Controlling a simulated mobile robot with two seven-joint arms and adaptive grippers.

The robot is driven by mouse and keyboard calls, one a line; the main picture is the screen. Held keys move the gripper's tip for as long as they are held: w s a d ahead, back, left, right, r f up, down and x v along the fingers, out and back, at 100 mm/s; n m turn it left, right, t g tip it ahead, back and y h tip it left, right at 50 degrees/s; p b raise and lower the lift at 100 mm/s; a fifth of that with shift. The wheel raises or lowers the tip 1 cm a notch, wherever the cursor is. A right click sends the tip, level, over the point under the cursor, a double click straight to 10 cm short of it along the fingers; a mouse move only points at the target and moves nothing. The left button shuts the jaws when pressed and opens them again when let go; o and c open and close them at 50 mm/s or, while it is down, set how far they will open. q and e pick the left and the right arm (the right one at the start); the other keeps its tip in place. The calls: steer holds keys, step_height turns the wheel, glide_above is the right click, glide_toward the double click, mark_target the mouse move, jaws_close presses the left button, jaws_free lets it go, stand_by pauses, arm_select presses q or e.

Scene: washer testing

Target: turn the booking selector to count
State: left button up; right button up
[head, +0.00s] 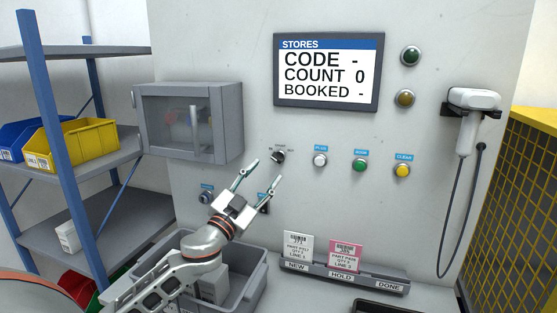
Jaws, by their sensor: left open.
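The booking selector (278,157) is a small dark rotary knob on the grey wall panel, left of the row of push buttons. Small position labels surround it, one at its top; they are too small to read surely, and I cannot tell which one the knob points to. My left gripper (269,170) is open and empty, its two fingers spread and pointing up toward the selector. The selector shows just above and between the fingertips; I cannot tell whether they touch it. The screen (326,73) reads CODE -, COUNT 0, BOOKED -. My right gripper is not in view.
White (320,160), green (360,165) and yellow (402,171) buttons lie right of the selector. A clear-fronted box (225,115) juts out at upper left. A scanner (473,99) hangs at right. A card rack (345,277) and grey bin (255,285) stand below.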

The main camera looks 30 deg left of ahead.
mark_target(277, 158)
arm_select(q)
steer(key=p+x, duration=0.1)
steer(key=x, duration=0.5)
steer(key=shift+w, duration=0.2)
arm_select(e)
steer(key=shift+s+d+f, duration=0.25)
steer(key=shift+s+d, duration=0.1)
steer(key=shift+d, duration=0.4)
arm_select(q)
steer(key=c, duration=1.1)
